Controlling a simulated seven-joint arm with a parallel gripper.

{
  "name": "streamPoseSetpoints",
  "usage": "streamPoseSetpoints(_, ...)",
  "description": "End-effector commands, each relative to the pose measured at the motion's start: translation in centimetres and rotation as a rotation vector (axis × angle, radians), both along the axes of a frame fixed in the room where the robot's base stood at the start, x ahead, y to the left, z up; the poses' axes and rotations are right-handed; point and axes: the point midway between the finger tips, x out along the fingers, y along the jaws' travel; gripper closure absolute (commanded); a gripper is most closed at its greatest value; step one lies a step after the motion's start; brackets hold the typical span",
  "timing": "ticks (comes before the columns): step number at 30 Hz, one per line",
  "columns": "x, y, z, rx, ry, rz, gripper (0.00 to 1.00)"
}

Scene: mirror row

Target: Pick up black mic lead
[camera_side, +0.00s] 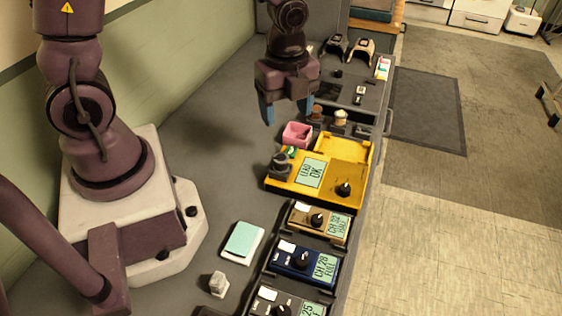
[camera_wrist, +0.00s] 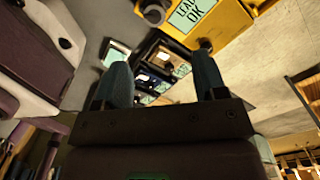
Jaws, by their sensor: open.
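My gripper (camera_side: 287,117) is open and empty, held in the air above the far side of the yellow tester (camera_side: 288,187). In the wrist view its two blue-grey fingers stand apart, with open space between the fingertips (camera_wrist: 162,60). The yellow tester, with a screen reading LEAD OK, shows at the top of the wrist view (camera_wrist: 232,20). A black knob-like piece (camera_side: 343,189) sits on the tester's right part, and a dark grey round piece (camera_side: 280,162) stands at its left corner. I cannot tell for certain which dark piece is the black mic lead.
Brown (camera_side: 306,221), blue (camera_side: 290,262) and dark (camera_side: 268,302) packs with black knobs line the near bench edge. A pink box (camera_side: 297,134) is beyond the tester. A mint pad (camera_side: 242,239) lies left of the packs. Two headset-like items (camera_side: 358,48) stand at the back.

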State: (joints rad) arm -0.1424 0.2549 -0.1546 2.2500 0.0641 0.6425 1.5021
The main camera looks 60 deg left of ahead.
Motion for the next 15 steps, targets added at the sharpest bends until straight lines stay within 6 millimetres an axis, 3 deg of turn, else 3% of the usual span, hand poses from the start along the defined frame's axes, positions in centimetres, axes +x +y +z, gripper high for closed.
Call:
streamPoseSetpoints(5, -0.1, 0.0, -1.4, 0.000, 0.003, -0.054, 0.35)
streamPoseSetpoints(15, -0.1, 0.0, -7.1, 0.000, 0.002, -0.050, 0.35)
